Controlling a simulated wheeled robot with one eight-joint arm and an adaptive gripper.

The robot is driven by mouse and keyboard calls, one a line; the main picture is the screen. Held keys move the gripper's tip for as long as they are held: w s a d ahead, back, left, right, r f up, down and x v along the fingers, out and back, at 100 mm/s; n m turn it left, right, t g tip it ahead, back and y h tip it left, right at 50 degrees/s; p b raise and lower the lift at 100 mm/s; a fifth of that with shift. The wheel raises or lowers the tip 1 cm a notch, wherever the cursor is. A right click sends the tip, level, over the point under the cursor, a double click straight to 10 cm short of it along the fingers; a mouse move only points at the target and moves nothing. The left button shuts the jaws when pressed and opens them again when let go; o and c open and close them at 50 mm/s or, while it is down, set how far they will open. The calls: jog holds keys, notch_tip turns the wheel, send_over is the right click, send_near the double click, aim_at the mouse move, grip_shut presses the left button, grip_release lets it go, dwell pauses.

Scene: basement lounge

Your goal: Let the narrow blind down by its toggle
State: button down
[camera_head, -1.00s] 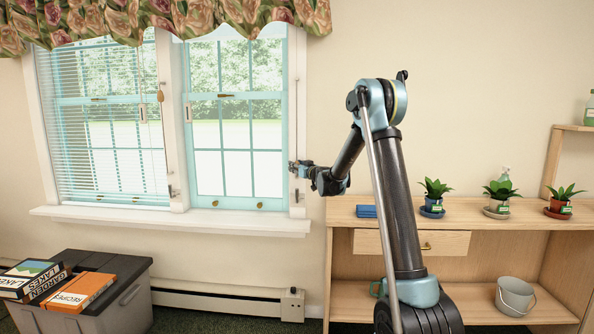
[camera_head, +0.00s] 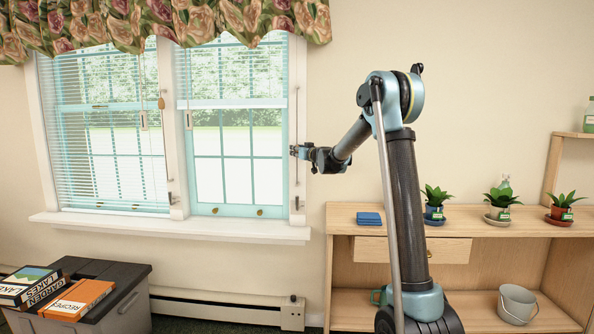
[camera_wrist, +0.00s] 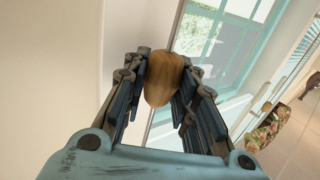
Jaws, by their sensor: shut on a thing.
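The narrow blind (camera_head: 232,80) hangs over the right window in the head view, its slats covering the upper part and its bottom rail level a little above mid-window. Its wooden toggle (camera_wrist: 164,80) is pear-shaped and sits between my gripper's fingers in the wrist view. My gripper (camera_head: 294,151) is shut on the toggle at the right side of the window frame. A thin cord (camera_head: 297,110) runs up from there along the frame. In the head view the toggle itself is too small to make out behind the fingers.
A wide blind (camera_head: 75,150) covers the left window, with its own toggle (camera_head: 161,103) hanging between the windows. A sill (camera_head: 170,228) juts out below. A wooden shelf unit (camera_head: 340,215) with potted plants stands right; a grey bin (camera_head: 125,290) with books stands left.

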notch_tip(320, 180, up, 23)
jog(key=shift+r, duration=0.1)
jog(key=shift+w+r, duration=0.1)
jog(key=shift+r, duration=0.2)
jog(key=c, duration=1.5)
grip_release()
jog(key=shift+d+r, duration=0.15)
jog(key=shift+c, duration=0.2)
jog(key=v, duration=1.2)
